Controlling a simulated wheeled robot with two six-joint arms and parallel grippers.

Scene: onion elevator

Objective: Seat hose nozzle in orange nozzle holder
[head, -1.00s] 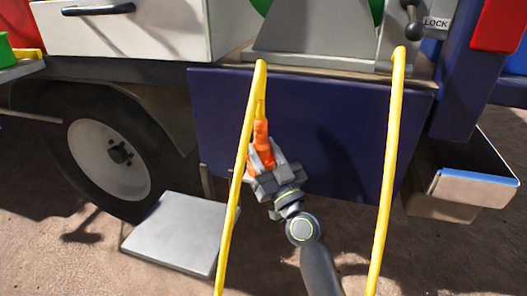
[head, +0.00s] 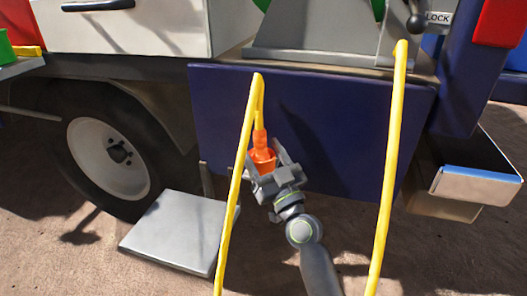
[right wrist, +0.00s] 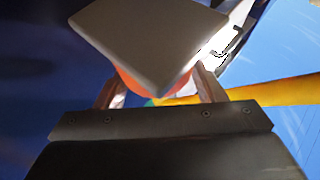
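The orange nozzle (head: 260,137) hangs at the end of the yellow hose (head: 240,165), in front of the dark blue panel. A wider orange cup-like part (head: 263,158), which looks like the nozzle holder, is just below it. The nozzle appears upright with its lower end in that part; its depth cannot be seen. My right gripper (head: 268,162) has its fingers spread on either side of the orange part, with gaps visible. In the right wrist view the fingers are wide apart, and a grey plate (right wrist: 150,45) hides most of the orange. My left gripper is not in view.
The blue panel (head: 330,130) hangs under the vehicle bed behind the gripper. A second hose run (head: 388,180) comes down at the right. A grey step plate (head: 180,232) and a wheel (head: 108,155) are at the left. A box step (head: 470,185) is at the right.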

